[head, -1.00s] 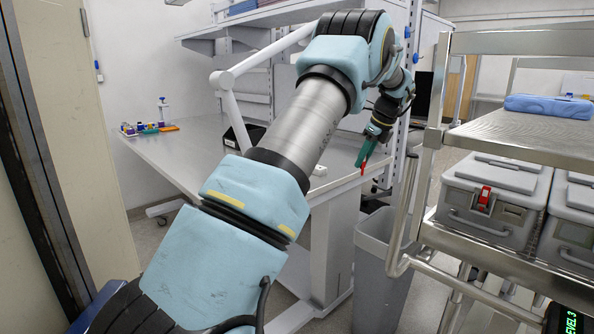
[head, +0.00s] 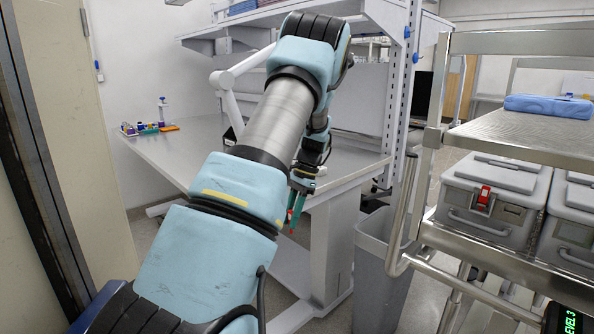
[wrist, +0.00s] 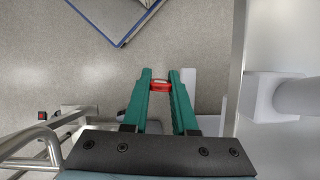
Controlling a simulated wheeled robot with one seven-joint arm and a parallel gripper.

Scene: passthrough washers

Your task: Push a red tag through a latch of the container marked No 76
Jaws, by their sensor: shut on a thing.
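My gripper (head: 293,218) has green fingers and points down in front of the table in the head view. In the wrist view my gripper (wrist: 160,82) is shut on a small red tag (wrist: 160,86) held between the fingertips. The red tag also shows as a small red spot in the head view (head: 291,231). A grey container (head: 491,199) with a red tag at its front latch (head: 484,195) stands on the cart's shelf at the right. A second grey container (head: 572,225) stands beside it, cut off by the picture edge. I cannot read a number on either.
The metal cart (head: 520,138) has a blue folded cloth (head: 548,105) on top and an upright handle rail at its left. A grey bin (head: 381,275) stands between table (head: 180,168) and cart. Small coloured items (head: 150,127) sit on the table's far left.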

